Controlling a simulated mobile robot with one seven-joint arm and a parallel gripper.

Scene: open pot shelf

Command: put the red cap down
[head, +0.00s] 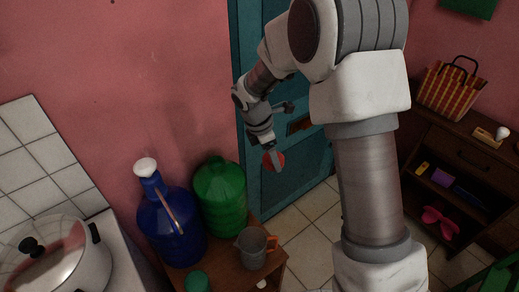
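The red cap (280,161) is a small round red thing in the middle of the view, in front of the blue-green door. My gripper (274,158) points down, with its fingers at the cap and overlapping its left part. The fingers look shut on the cap, which is held in the air above the floor. The finger tips are small here, and part of the cap is hidden behind them.
A small wooden table (222,272) at lower middle carries a blue jug (172,222), a green bottle (220,197) and a grey measuring cup (252,249). A metal pot (62,265) stands at left. A dark shelf (455,150) stands at right. Tiled floor (305,215) lies clear between.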

